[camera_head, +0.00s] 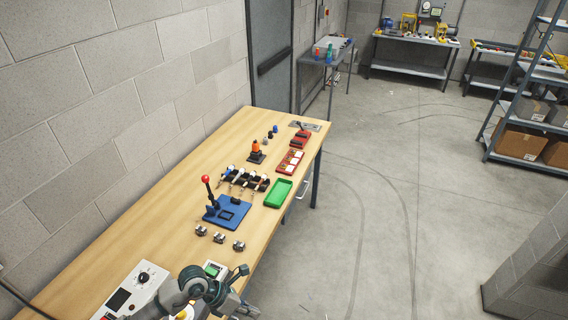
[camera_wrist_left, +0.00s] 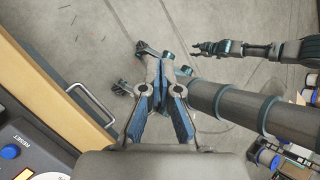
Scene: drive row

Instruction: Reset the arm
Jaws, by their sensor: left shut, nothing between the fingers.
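My left arm (camera_head: 190,291) reaches in at the bottom of the head view, over the near end of the wooden workbench (camera_head: 85,262). My left gripper (camera_head: 246,309) is near the bench's front edge. In the left wrist view its blue-padded fingers (camera_wrist_left: 155,97) are together and empty, with bare floor behind them. Another slim arm of mine, ending in a dark gripper (camera_wrist_left: 208,47), shows at the upper right of that view; its jaw state is unclear. A panel marked RESET with a blue button (camera_wrist_left: 10,151) shows at the lower left.
On the bench are a white control box (camera_head: 135,284), a blue base with a red-knobbed lever (camera_head: 227,212), a green tray (camera_head: 278,193), red trays (camera_head: 290,162) and several small parts. A metal handle (camera_wrist_left: 91,103) juts from the bench front. Open floor (camera_head: 380,220) lies right.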

